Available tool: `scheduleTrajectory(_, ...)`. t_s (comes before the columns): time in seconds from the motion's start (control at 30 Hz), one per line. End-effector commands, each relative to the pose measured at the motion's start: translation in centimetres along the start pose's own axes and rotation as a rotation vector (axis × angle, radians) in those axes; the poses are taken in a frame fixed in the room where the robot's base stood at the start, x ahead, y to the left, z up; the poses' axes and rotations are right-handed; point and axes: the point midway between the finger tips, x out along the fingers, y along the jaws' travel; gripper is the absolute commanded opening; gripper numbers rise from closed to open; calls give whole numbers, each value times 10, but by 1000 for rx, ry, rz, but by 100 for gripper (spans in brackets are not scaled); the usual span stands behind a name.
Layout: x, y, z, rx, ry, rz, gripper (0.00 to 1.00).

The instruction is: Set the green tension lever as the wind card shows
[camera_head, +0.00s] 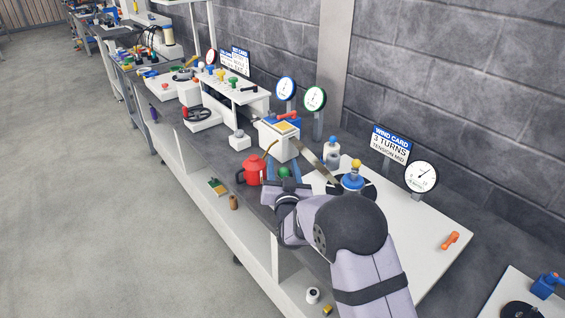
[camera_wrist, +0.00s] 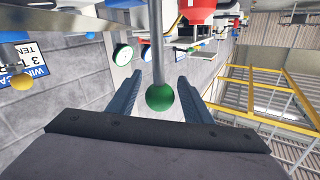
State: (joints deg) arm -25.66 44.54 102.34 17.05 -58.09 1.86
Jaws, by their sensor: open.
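The green tension lever shows in the wrist view as a grey rod ending in a green ball knob (camera_wrist: 160,97). My gripper (camera_wrist: 160,78) is open, with one finger on each side of the lever and visible gaps to both. In the head view the green knob (camera_head: 284,172) shows just beyond my gripper (camera_head: 287,183); my arm and gripper hide the lever's base. The wind card (camera_head: 390,145) stands at the back of the bench and reads "3 TURNS, TENSION MID". Part of the card (camera_wrist: 30,62) also shows in the wrist view.
A red can (camera_head: 250,170) stands left of my gripper. A metal strip (camera_head: 312,160) runs from a white box (camera_head: 280,140) to a dark reel with a blue hub and yellow knob (camera_head: 355,175). A dial gauge (camera_head: 421,176) and an orange handle (camera_head: 450,240) are at right.

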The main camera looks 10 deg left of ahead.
Motion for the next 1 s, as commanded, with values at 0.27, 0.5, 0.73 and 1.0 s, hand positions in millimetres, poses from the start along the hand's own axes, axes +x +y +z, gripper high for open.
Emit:
scheduleTrajectory(0.27, 9, 0, 0, -1, -1, 0, 46)
scheduleTrajectory(0.5, 9, 0, 0, -1, -1, 0, 41)
scheduleTrajectory(0.73, 9, 0, 0, 0, -1, 0, 0)
scheduleTrajectory(1.0, 12, -2, 0, -17, -25, 5, 0)
